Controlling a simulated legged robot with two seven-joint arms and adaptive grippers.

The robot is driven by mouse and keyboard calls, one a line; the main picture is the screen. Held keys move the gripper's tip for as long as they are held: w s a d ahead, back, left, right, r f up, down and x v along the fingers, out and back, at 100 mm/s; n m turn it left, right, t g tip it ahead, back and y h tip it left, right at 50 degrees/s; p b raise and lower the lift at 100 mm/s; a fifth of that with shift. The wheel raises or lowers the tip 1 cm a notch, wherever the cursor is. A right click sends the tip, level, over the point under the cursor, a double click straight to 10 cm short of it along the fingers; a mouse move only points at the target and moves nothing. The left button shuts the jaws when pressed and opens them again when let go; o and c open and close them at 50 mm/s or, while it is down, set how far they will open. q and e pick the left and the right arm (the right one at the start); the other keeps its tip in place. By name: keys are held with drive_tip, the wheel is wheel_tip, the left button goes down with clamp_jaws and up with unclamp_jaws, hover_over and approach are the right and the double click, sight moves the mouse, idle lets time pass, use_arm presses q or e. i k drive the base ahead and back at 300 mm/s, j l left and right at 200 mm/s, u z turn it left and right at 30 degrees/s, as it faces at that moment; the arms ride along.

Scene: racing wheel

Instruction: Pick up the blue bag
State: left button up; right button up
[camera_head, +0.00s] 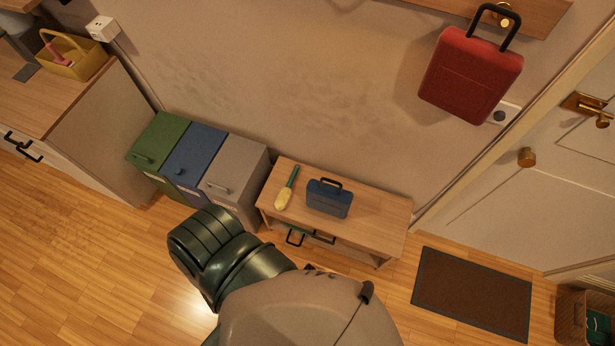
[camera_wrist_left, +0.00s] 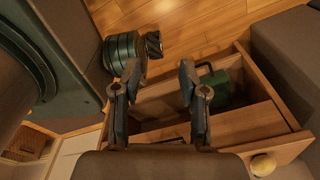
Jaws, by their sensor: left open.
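The blue bag (camera_head: 328,198), small and boxy with a dark handle, stands on top of the wooden bench (camera_head: 382,209) in the head view. I cannot make it out in the left wrist view. My left gripper (camera_wrist_left: 159,78) shows in the left wrist view with its two dark fingers apart and nothing between them. Beyond the fingers is an open wooden drawer or compartment (camera_wrist_left: 252,120) with a dark green item (camera_wrist_left: 218,90) inside. My arm fills the lower middle of the head view; its fingers are not visible there. My right gripper is in neither view.
A yellow-and-green duster (camera_head: 285,192) lies left of the bag. Green (camera_head: 157,143), blue (camera_head: 191,158) and grey (camera_head: 233,172) bins stand left of the bench. A red bag (camera_head: 470,75) hangs on the wall. A dark mat (camera_head: 474,294) lies right of the bench.

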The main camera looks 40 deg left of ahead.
sight(324, 197)
drive_tip(key=u, duration=1.05)
